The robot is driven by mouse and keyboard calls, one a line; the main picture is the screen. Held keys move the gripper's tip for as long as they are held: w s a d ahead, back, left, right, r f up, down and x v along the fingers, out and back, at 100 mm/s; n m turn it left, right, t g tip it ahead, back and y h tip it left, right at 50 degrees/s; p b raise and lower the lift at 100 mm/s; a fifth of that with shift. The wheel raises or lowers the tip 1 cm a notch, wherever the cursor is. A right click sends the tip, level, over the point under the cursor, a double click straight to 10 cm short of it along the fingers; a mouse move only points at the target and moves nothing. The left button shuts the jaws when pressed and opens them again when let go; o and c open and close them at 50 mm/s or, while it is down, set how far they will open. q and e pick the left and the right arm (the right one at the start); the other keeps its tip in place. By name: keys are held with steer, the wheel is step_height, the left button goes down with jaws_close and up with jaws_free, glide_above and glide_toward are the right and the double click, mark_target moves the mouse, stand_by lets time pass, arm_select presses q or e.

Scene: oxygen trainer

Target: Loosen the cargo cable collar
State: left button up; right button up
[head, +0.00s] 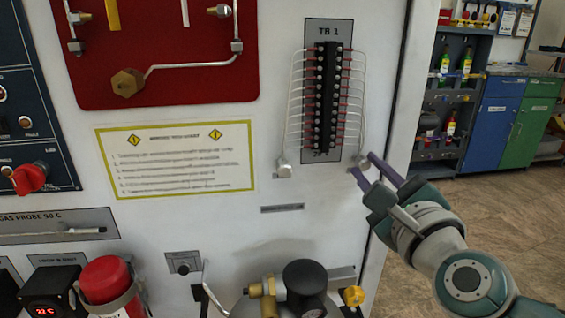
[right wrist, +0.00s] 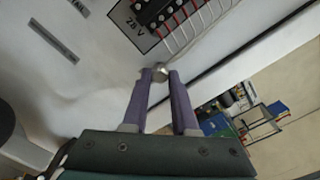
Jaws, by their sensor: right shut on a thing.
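A terminal block marked TB 1 (head: 326,95) is on the white panel, with thin wires down both sides. A small silver cable collar (head: 362,161) sits at the lower right, where the right wires gather. It also shows in the right wrist view (right wrist: 160,71), between my purple fingertips. A similar collar (head: 284,170) is at the lower left. I cannot read which is the cargo one. My right gripper (head: 363,165) is shut on the right-hand collar; it also shows in the right wrist view (right wrist: 161,74). My left gripper is not in view.
A yellow-bordered notice (head: 178,158) and a red piping board (head: 160,55) are left of the terminal block. A black round knob (head: 304,278) and brass fittings stick out below. The panel's right edge is close to my right gripper, with open floor beyond.

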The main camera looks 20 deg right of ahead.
jaws_close()
